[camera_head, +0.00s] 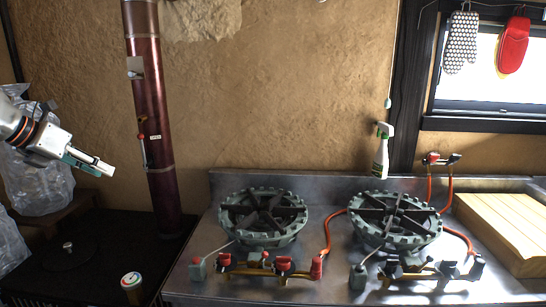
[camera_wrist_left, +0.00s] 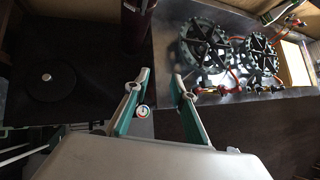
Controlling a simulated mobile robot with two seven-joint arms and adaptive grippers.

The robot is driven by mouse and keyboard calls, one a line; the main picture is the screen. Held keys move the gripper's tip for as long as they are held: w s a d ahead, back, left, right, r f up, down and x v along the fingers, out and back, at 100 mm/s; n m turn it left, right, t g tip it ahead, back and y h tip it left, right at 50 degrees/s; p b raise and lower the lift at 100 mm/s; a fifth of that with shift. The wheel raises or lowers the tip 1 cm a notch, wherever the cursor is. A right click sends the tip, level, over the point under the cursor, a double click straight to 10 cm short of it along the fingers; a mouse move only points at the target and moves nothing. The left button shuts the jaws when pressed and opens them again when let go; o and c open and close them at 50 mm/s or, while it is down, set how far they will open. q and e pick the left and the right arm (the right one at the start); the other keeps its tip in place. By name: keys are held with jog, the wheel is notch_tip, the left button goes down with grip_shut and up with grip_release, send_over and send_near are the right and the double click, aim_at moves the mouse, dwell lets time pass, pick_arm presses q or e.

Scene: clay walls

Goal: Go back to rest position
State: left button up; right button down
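My left gripper (camera_head: 93,165) reaches in from the left edge of the head view, raised above the dark counter. In the left wrist view its two green and grey fingers (camera_wrist_left: 161,80) stand apart with nothing held between them. A small round-topped item with a dial-like face (camera_head: 132,282) lies below; in the left wrist view it shows between the fingers (camera_wrist_left: 142,111), well beneath them. My right gripper does not show in either view.
A dark red pipe (camera_head: 151,100) stands right of my left gripper. Two gas burners (camera_head: 263,217) (camera_head: 396,219) sit on the steel counter (camera_head: 325,283). Plastic-wrapped things (camera_head: 38,180) are at left.

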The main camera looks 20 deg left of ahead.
pick_arm(q)
jog(key=d+f+n+t+h+p, duration=0.1)
jog(key=d+f+n+h, duration=0.3)
jog(key=d+f, duration=0.9)
jog(key=d+f+n+t+h+p, duration=0.1)
jog(key=d+f+n+t+h, duration=0.15)
jog(key=d+f+n, duration=0.95)
jog(key=s+d+f+n+y, duration=0.1)
jog(key=s+d+f+n, duration=0.4)
jog(key=s+f, duration=0.2)
jog(key=s+d+f+n+g+y+p, duration=0.1)
jog(key=s+d+f+n, duration=0.4)
jog(key=f, duration=0.5)
jog(key=s+d+f+n+g+y, duration=0.1)
jog(key=s+d+f+n+y, duration=0.2)
jog(key=s+d+f+n, duration=0.2)
jog(key=s+d+f, duration=0.1)
jog(key=s+f, duration=0.2)
jog(key=shift+s+d+f, duration=0.25)
jog(key=shift+s+f, duration=0.1)
jog(key=shift+f, duration=0.05)
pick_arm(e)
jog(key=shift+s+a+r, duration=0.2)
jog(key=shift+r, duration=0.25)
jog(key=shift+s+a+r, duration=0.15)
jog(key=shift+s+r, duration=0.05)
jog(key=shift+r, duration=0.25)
pick_arm(q)
jog(key=shift+y, duration=0.25)
